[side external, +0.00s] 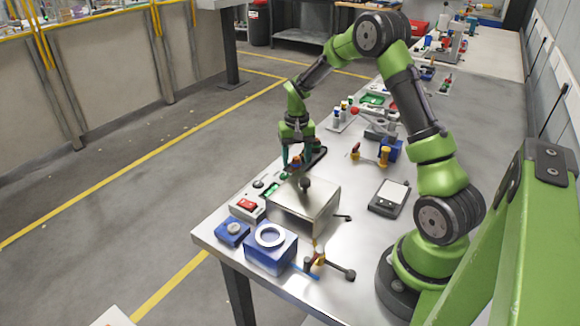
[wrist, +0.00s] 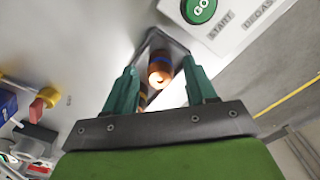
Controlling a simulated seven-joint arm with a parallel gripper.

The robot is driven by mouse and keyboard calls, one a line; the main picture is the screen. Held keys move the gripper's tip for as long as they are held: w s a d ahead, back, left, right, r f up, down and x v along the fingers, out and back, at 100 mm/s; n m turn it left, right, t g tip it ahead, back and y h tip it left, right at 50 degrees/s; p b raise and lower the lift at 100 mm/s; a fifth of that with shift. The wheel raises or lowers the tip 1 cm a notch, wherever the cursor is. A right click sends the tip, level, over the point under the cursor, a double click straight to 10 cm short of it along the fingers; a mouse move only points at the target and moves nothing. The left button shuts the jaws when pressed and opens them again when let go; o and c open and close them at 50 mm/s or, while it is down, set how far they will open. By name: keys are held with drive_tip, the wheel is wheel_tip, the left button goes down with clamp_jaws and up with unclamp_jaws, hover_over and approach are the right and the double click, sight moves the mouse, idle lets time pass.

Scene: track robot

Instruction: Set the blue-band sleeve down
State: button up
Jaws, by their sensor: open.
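A second, orange-and-dark banded piece (wrist: 143,96) shows partly behind the left finger. A small orange and blue patch shows between the fingers in the side view.
A metal box with a dark knob (side external: 305,200) stands in front of the gripper. A blue block with a white ring (side external: 270,245) is at the near end. A scale (side external: 390,197) lies to the right.

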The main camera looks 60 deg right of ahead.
sight(296, 158)
wheel_tip(296, 158, up, 12)
drive_tip(key=s+a+r+n+t, duration=0.1)
drive_tip(key=s+a+r+t, duration=0.1)
drive_tip(key=a+r, duration=0.45)
drive_tip(key=s+a+r+n+t+y, duration=0.2)
drive_tip(key=s+a+r+n+t, duration=0.1)
drive_tip(key=s+a, duration=1.3)
drive_tip(key=shift+n+t, duration=0.5)
drive_tip(key=shift+t, duration=0.6)
drive_tip(key=shift+w+a+r, duration=0.1)
drive_tip(key=shift+r, duration=0.05)
